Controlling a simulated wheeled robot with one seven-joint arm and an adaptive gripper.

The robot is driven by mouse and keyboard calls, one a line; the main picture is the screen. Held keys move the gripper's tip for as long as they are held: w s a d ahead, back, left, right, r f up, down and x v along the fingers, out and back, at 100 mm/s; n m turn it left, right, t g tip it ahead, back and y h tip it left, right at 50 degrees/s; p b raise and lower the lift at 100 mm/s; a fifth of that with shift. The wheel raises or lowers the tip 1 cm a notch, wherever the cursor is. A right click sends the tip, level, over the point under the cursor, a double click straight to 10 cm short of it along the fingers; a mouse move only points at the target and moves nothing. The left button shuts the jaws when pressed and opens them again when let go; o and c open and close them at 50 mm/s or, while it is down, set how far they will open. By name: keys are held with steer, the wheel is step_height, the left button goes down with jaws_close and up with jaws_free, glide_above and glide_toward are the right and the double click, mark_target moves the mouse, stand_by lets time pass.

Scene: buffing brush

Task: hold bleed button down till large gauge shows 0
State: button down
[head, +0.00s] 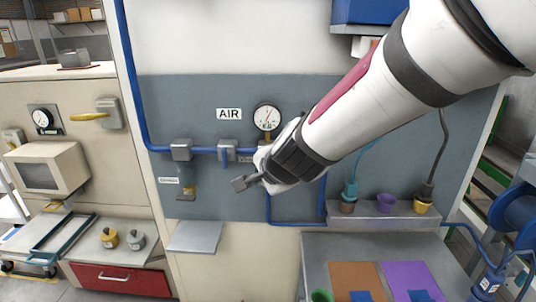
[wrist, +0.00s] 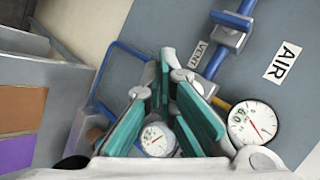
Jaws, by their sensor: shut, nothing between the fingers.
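The larger gauge (head: 267,117) is a round white dial on the grey wall panel, right of the AIR label. It also shows in the wrist view (wrist: 251,123), tilted, with its needle well out from the centre; I cannot read the value. A smaller white gauge (wrist: 155,138) shows between my finger links in the wrist view. My gripper (head: 245,182) is shut and empty, in front of the panel below the larger gauge. It also shows in the wrist view (wrist: 170,68). I cannot make out the bleed button; my gripper and arm cover part of the pipework.
A blue pipe (head: 205,149) crosses the panel with grey valve blocks (head: 182,149). A small shelf (head: 195,237) juts out below left.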

steer(key=w, duration=0.6)
steer(key=shift+d, duration=0.15)
steer(key=shift+w, duration=0.1)
stand_by(1.2)
steer(key=shift+w, duration=0.35)
steer(key=shift+w, duration=0.55)
stand_by(1.8)
steer(key=shift+s, duration=0.2)
stand_by(2.5)
steer(key=shift+s, duration=0.75)
